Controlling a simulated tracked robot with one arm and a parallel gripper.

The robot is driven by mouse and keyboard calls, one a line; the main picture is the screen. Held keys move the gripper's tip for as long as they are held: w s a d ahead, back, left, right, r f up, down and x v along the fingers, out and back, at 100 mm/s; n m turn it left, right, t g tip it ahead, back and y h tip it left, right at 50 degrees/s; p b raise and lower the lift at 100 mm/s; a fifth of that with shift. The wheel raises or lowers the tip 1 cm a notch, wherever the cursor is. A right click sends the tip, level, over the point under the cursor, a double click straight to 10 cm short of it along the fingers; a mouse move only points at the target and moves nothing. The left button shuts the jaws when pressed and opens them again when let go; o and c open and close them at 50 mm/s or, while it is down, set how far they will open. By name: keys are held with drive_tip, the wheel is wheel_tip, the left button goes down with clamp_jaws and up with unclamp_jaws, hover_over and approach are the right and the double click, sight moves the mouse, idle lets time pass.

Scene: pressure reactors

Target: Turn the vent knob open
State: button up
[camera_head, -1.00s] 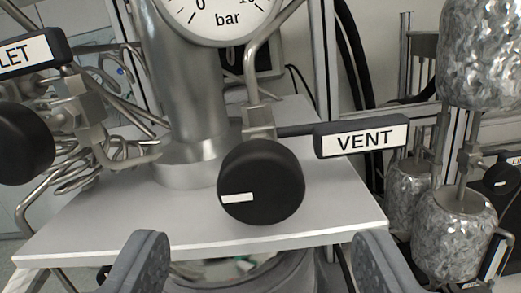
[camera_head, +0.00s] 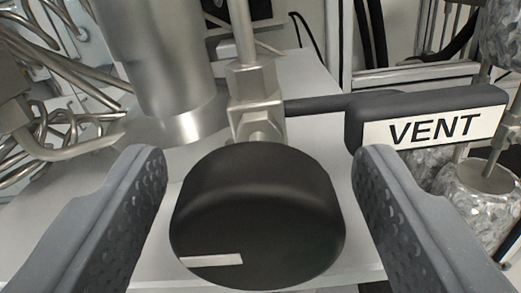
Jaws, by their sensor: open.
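The vent knob (camera_head: 262,215) is a round black knob in the lower middle of the view. A short white mark on its face lies almost level and points left. A metal valve body (camera_head: 254,97) stands behind it. My gripper (camera_head: 260,172) is open, with one grey padded finger on each side of the knob. A narrow gap shows on the left at the fingertip; on the right the fingertip is close to the knob's edge. I cannot tell whether either finger touches.
A thick metal cylinder (camera_head: 160,60) stands behind left on the white plate (camera_head: 305,90). Bent metal tubes (camera_head: 60,70) crowd the left. The VENT sign sits close behind the right finger. A foil-wrapped vessel (camera_head: 480,200) is at the far right.

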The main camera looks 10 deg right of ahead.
drive_tip(key=shift+w, duration=0.25)
drive_tip(key=c, duration=1)
drive_tip(key=shift+o, duration=0.2)
